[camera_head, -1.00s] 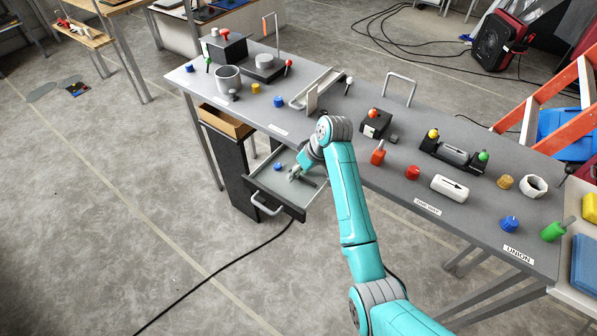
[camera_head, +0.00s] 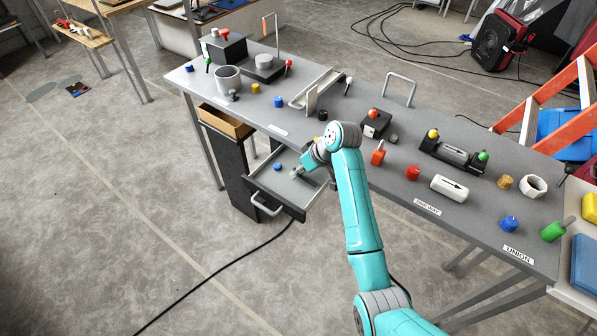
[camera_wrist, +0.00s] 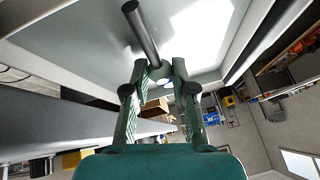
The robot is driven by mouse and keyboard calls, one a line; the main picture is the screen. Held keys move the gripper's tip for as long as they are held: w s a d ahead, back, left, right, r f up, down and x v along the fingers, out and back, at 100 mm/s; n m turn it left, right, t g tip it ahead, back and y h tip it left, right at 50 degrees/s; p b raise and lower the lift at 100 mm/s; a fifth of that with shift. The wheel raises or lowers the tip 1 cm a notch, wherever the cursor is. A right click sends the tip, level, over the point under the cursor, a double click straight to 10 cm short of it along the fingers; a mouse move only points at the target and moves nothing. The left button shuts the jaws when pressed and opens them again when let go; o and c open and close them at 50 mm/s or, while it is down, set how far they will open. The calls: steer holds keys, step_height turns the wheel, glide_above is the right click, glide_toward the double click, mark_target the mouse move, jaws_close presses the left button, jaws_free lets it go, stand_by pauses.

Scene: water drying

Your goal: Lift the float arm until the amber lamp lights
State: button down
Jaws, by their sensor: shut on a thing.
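My gripper (camera_head: 297,171) is low over the open grey drawer under the bench. In the wrist view, my gripper's fingers (camera_wrist: 160,68) close around the end of a dark rod (camera_wrist: 140,32), which I take to be the float arm. In the head view the rod is mostly hidden by my gripper. A small yellow spot (camera_head: 317,139) shows beside my wrist; I cannot tell if it is the amber lamp. A yellow dome (camera_head: 433,134) sits on a black fixture and looks unlit.
The drawer (camera_head: 275,204) holds a blue knob (camera_head: 277,166) and has a grey handle in front. The bench (camera_head: 330,150) carries a red knob (camera_head: 412,173), a white block (camera_head: 450,187) and several fixtures.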

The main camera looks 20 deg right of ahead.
steer(key=shift+s+d+r+t+y, duration=0.25)
steer(key=shift+r+t+y, duration=0.25)
steer(key=shift+t, duration=0.3)
steer(key=shift+s+d+r+t+y, duration=0.25)
steer(key=shift+r+t+y, duration=0.2)
steer(key=shift+t+y, duration=0.3)
steer(key=shift+s+d+r+t+y, duration=0.15)
steer(key=shift+s+r+t+y, duration=0.25)
steer(key=shift+t, duration=0.45)
steer(key=shift+w, duration=0.1)
steer(key=c, duration=0.9)
jaws_free()
steer(key=shift+c, duration=0.2)
steer(key=shift+r, duration=0.1)
steer(key=v, duration=1.2)
steer(key=shift+d, duration=0.1)
